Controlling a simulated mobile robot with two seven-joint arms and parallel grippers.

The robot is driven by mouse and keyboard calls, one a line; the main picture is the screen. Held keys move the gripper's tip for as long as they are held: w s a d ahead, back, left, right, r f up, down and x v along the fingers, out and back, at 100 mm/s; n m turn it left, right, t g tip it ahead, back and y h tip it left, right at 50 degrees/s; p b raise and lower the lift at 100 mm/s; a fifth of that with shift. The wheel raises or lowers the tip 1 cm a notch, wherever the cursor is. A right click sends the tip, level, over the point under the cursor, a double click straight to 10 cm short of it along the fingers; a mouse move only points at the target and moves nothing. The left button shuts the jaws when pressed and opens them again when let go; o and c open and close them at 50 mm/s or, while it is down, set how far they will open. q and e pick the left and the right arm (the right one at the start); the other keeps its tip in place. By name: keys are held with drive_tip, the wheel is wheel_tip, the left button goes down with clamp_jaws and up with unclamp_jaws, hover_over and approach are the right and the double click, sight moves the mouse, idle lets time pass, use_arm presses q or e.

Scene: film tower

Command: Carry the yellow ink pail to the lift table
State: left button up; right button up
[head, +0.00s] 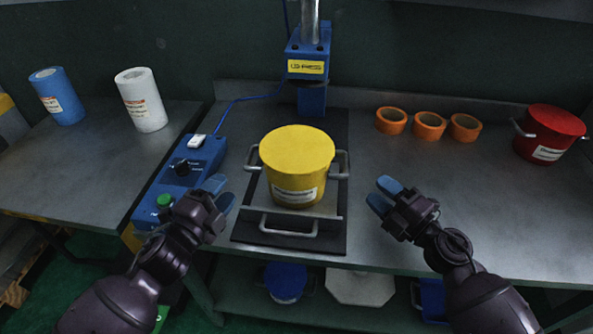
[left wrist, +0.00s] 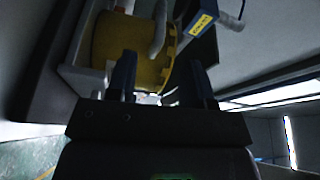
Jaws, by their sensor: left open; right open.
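The yellow ink pail (head: 298,160) stands upright on a metal plate with a front handle (head: 289,229), over a dark base on the bench. It has a yellow lid, a white label and a grey handle on each side. My left gripper (head: 222,192) is open and empty, left of the pail and apart from its left handle. My right gripper (head: 381,196) is open and empty, to the right of the pail. The left wrist view shows the pail (left wrist: 115,45) beyond the open left fingers. I cannot make out which thing is the lift table.
A blue control box (head: 183,170) with a green button sits left of the pail. A blue press head (head: 308,65) on a column stands behind it. Orange rolls (head: 429,126) and a red pail (head: 549,134) are at the right. White (head: 141,100) and blue (head: 56,96) rolls stand left.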

sight(249, 157)
use_arm(q)
drive_tip(key=x, duration=1)
drive_tip(key=shift+w, duration=0.25)
use_arm(e)
drive_tip(key=x, duration=1)
drive_tip(key=shift+w+a, duration=0.15)
drive_tip(key=shift+r, duration=0.1)
use_arm(q)
clamp_jaws()
use_arm(e)
clamp_jaws()
use_arm(q)
drive_tip(key=shift+r, duration=0.1)
